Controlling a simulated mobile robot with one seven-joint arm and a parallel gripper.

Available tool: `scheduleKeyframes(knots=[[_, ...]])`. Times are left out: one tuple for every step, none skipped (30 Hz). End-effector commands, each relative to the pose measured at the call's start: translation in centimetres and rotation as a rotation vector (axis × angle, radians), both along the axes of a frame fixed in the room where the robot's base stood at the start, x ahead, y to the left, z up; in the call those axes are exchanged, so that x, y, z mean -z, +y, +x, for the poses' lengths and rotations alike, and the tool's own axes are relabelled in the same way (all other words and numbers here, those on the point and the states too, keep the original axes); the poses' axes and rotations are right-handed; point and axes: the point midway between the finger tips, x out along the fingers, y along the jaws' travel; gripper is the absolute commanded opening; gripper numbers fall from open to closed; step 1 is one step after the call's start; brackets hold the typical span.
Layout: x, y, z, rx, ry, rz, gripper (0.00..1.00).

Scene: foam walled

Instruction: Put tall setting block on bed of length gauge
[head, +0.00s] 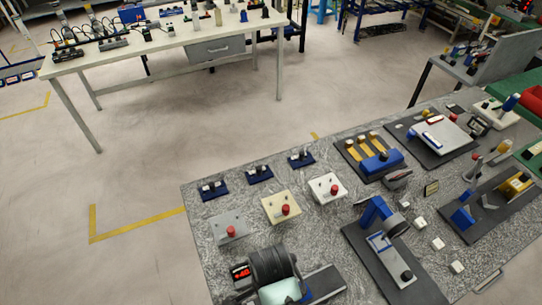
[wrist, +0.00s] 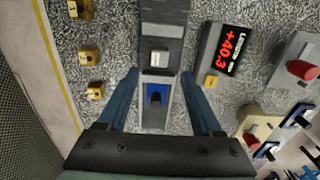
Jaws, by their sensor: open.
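The length gauge shows in the wrist view as a long grey bed (wrist: 154,118) with a blue patch bearing a dark upright piece and a pale block (wrist: 159,58) above it. Its display (wrist: 229,50) reads +40.3. My gripper (wrist: 159,76) is open, its blue fingers on either side of the bed, with nothing visibly clamped. I cannot tell which piece is the tall setting block. In the head view my arm hides much of the gauge.
A grey plate with a red knob (wrist: 281,72) and a cream plate (head: 274,211) stand near the gauge. A blue-armed fixture (head: 376,247) and white cubes (head: 437,243) are farther right. The table edge runs along the wrist view's left.

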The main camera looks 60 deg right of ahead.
Motion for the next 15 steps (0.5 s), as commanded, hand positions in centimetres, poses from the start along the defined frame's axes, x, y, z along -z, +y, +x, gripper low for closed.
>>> scheduleKeyframes(knots=[[-1.1,-0.1,0.1,0.000,-0.004,-0.003,0.67],[-1.6,0.0,0.1,0.000,-0.004,-0.003,0.67],[-2.2,-0.1,0.1,0.000,-0.003,-0.002,0.67],[-2.7,-0.1,0.1,0.000,-0.003,-0.002,0.67],[-3.0,-0.1,0.1,0.000,-0.003,-0.002,0.67],[-3.5,0.0,0.1,0.000,-0.002,-0.001,0.67],[-3.8,0.0,0.1,0.000,-0.003,-0.002,0.67],[-4.0,0.0,0.1,0.000,-0.002,-0.001,0.67],[-4.2,0.0,0.0,0.000,-0.001,-0.001,0.67],[-4.3,0.0,0.0,0.000,-0.001,-0.001,0.67],[-4.4,0.0,0.0,0.000,-0.001,-0.001,0.67],[-4.5,0.0,0.0,0.000,-0.001,-0.001,0.67],[-4.5,0.0,0.0,0.000,-0.001,-0.001,0.67],[-4.5,0.0,0.0,0.000,-0.001,-0.001,0.67],[-4.5,0.0,0.0,0.000,0.000,0.000,0.67]])
